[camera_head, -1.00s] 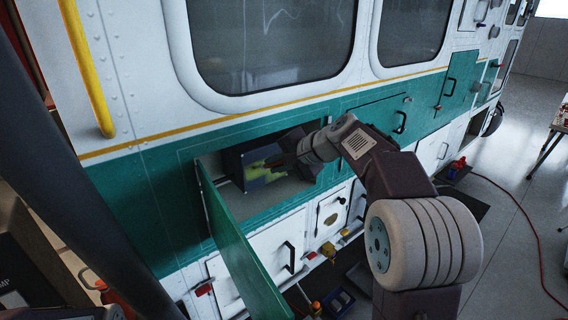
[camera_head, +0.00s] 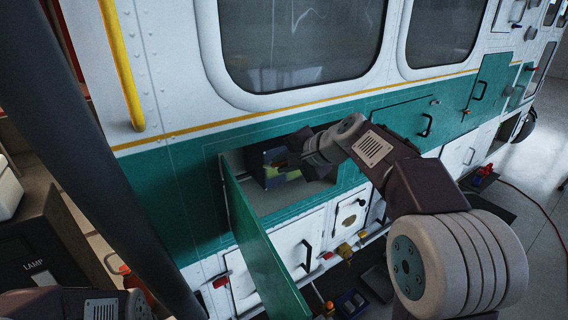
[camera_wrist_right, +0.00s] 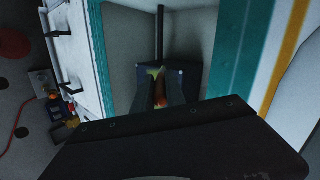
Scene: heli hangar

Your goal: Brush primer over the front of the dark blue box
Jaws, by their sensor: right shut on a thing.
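The dark blue box (camera_head: 257,163) sits inside an open compartment in the green band of the vehicle's side. Its front carries yellow-green patches, partly hidden by my right gripper (camera_head: 283,163). The box also shows in the wrist view (camera_wrist_right: 187,82), beyond the fingers. My right gripper (camera_wrist_right: 161,98) is shut on an orange-brown handle, apparently the brush (camera_wrist_right: 160,101), held at the box front. The bristles are too small to make out, and I cannot tell if they touch. My left gripper is out of view; only part of the left arm shows at bottom left.
The green compartment door (camera_head: 262,255) hangs open at the left of the opening. A yellow handrail (camera_head: 121,65) runs up the vehicle at left. Valves and handles line the white panels below. A red hose (camera_head: 540,210) lies on the floor at right.

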